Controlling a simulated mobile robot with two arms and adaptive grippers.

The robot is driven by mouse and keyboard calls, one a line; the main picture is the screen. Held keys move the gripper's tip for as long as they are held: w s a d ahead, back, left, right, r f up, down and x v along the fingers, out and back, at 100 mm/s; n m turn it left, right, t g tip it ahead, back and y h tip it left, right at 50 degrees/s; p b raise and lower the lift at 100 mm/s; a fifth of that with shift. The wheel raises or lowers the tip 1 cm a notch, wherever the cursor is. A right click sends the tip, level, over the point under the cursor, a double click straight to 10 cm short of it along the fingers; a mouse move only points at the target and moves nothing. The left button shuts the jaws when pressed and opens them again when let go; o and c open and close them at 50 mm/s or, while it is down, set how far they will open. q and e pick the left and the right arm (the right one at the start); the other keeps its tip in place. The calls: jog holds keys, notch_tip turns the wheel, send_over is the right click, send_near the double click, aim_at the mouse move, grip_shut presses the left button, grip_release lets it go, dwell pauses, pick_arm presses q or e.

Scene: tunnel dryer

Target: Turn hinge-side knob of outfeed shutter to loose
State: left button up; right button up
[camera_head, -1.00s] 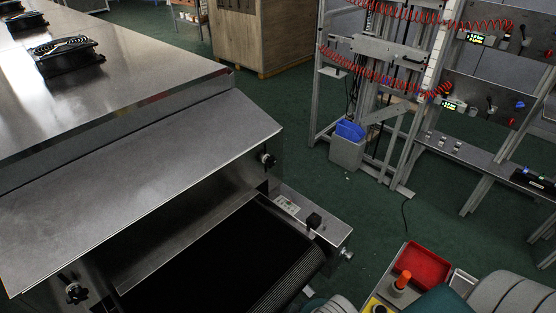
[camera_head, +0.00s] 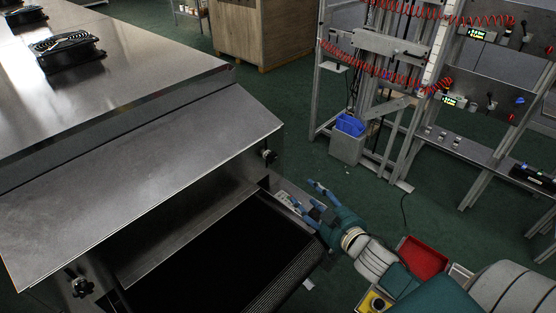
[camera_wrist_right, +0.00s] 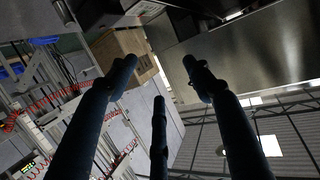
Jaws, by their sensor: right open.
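The sloped metal panel (camera_head: 140,180), which looks like the outfeed shutter or its hood, hangs over the dryer's mouth. One black knob (camera_head: 269,155) sits at its right end and another black knob (camera_head: 80,287) at its lower left end. I cannot tell which is hinge-side, or how far either is turned. My right gripper (camera_head: 308,196) is open and empty, beside the belt's right edge, below and right of the right-end knob and apart from it. Its spread fingers also show in the right wrist view (camera_wrist_right: 158,76), with nothing between them. My left gripper is not in view.
A dark conveyor belt (camera_head: 220,255) runs out under the panel. A control strip (camera_head: 283,187) lies along its right side, partly behind my gripper. A red bin (camera_head: 424,258) is near my right arm. A metal frame rack (camera_head: 390,110) stands beyond; green floor lies between.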

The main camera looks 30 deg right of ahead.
aim_at(274, 157)
notch_tip(274, 157, up, 6)
jog(key=w+n+t+y, duration=0.2)
jog(key=w+n+y, duration=0.1)
jog(key=y, duration=0.3)
jog(key=p+x, duration=0.2)
jog(key=x, duration=0.8)
jog(key=shift+s+a+r, duration=0.1)
jog(key=shift+a, duration=0.1)
jog(key=c, duration=1.1)
